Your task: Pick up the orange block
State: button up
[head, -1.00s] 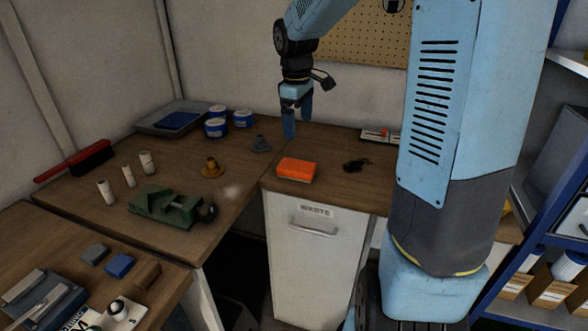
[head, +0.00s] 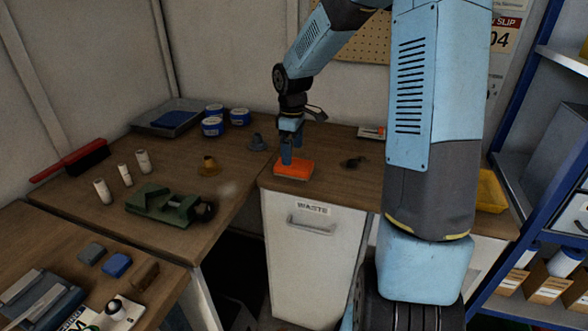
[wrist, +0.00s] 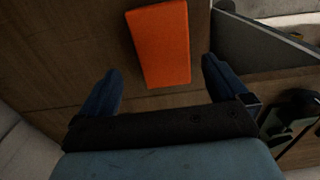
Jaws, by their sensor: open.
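The orange block (head: 294,168) lies flat on the wooden bench top near its front edge, above the cabinet marked WASTE. In the wrist view the block (wrist: 161,43) lies beyond the fingertips, roughly centred between the two fingers. My gripper (head: 291,162) points down over the block in the head view, its fingers covering the block's back part. In the wrist view my gripper (wrist: 160,78) is open, with nothing between its fingers. Whether the fingertips touch the block cannot be told.
A dark small object (head: 353,162) lies right of the block. A grey knob-like part (head: 257,143) and a brass one (head: 208,167) stand to the left. A green vise (head: 163,204) is further left. The WASTE cabinet (head: 312,255) is below.

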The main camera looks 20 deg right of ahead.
aim_at(294, 163)
jog(key=shift+s+d+f, duration=0.1)
jog(key=shift+s+f, duration=0.1)
jog(key=shift+f, duration=1.2)
jog(key=shift+s+f, duration=0.15)
jog(key=shift+f, duration=1.2)
jog(key=c, duration=1.1)
jog(key=shift+r, duration=0.35)
jog(key=shift+c, duration=0.2)
notch_tip(294, 163, up, 2)
jog(key=shift+r, duration=0.1)
jog(key=shift+s+r, duration=1.7)
jog(key=shift+s, duration=0.65)
jog(key=shift+s+r, duration=1.7)
jog(key=shift+s, duration=0.65)
jog(key=shift+s+r, duration=1.7)
jog(key=shift+s, duration=0.65)
